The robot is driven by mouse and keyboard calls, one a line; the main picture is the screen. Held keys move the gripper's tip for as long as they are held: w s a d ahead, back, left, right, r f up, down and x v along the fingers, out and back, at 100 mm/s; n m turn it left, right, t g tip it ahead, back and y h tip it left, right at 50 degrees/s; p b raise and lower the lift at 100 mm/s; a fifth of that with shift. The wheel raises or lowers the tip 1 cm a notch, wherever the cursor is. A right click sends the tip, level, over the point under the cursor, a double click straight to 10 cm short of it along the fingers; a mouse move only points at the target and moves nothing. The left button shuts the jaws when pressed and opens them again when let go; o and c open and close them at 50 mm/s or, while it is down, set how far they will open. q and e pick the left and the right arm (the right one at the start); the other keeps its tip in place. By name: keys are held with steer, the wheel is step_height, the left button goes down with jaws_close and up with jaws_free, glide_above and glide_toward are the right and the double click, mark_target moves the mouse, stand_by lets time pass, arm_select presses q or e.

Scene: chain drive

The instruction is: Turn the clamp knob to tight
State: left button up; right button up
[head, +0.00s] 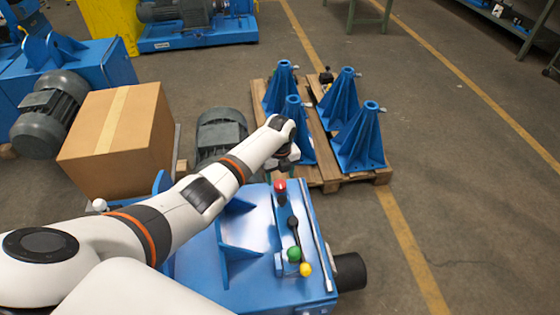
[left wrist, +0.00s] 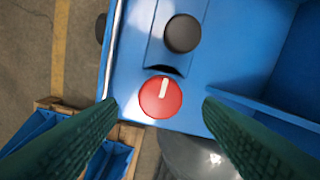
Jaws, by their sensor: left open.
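The clamp knob (head: 280,185) is red and sits at the far end of the control strip on the blue machine (head: 262,285). In the left wrist view the round red knob (left wrist: 161,98) has a white pointer line aimed up and slightly right. A dark curved mark lies on the panel just above it. My left gripper (head: 286,162) is over the far end of the machine, close to the knob. In the left wrist view its green ridged fingers (left wrist: 160,107) are open on either side of the knob, with gaps to both. My right gripper is not in view.
A black lever ball (head: 293,221), a green ball (head: 294,254) and a yellow ball (head: 305,270) stand along the strip. A grey motor (head: 220,130) is beyond the machine. Blue stands (head: 360,140) sit on a pallet behind. A cardboard box (head: 120,140) is at left.

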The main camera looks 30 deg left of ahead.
mark_target(280, 184)
arm_select(q)
step_height(280, 184, up, 8)
steer(key=shift+f, duration=0.1)
stand_by(0.6)
